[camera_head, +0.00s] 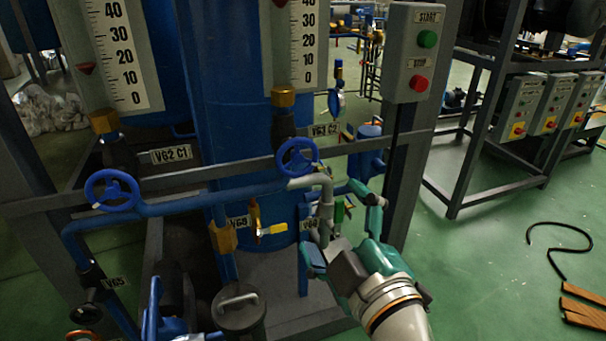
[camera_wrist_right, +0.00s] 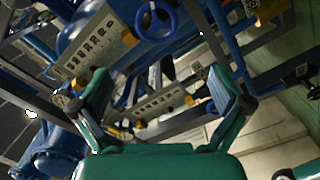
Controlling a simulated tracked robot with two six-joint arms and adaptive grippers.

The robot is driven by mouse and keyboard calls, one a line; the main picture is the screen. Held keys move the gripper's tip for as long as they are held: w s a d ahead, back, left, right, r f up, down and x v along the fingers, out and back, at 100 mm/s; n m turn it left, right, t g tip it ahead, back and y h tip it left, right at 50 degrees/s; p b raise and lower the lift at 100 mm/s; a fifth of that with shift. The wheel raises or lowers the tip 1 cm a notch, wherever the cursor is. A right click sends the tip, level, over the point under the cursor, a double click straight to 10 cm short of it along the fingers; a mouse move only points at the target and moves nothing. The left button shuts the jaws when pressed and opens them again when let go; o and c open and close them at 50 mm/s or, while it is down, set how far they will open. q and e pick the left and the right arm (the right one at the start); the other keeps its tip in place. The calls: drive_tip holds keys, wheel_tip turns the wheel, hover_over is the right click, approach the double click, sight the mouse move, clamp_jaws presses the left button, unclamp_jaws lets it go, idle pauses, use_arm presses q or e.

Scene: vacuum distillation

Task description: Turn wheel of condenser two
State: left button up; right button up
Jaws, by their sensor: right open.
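Two blue handwheels sit on the blue pipework in the head view. The wheel (camera_head: 298,156) beside the label reading V63 C2 (camera_head: 324,130) is at the centre. The other wheel (camera_head: 112,190) is at the left, below the label V62 C1 (camera_head: 171,155). My right gripper (camera_head: 343,229), with green fingers, is open and empty, below and to the right of the V63 C2 wheel and apart from it. In the right wrist view, the open fingers (camera_wrist_right: 165,100) frame the pipework, and a blue wheel (camera_wrist_right: 157,19) shows above them.
A grey pipe elbow (camera_head: 322,186) and a yellow-handled valve (camera_head: 270,230) are near my right gripper. A grey post carries a start-stop box (camera_head: 414,52). Green floor (camera_head: 480,250) is open at the right, with a black hose (camera_head: 550,255).

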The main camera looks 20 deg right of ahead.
drive_tip(key=p, duration=1.1)
approach(297, 159)
drive_tip(key=w, duration=0.4)
drive_tip(key=shift+w+a+r, duration=0.15)
drive_tip(key=shift+w, duration=0.05)
drive_tip(key=shift+w+a+f, duration=0.1)
drive_tip(key=shift+w, duration=1.45)
drive_tip(key=shift+w+f, duration=0.15)
drive_tip(key=shift+w, duration=1.45)
drive_tip(key=c, duration=1)
drive_tip(key=shift+d, duration=0.45)
drive_tip(key=shift+a, duration=0.3)
drive_tip(key=shift+a, duration=0.1)
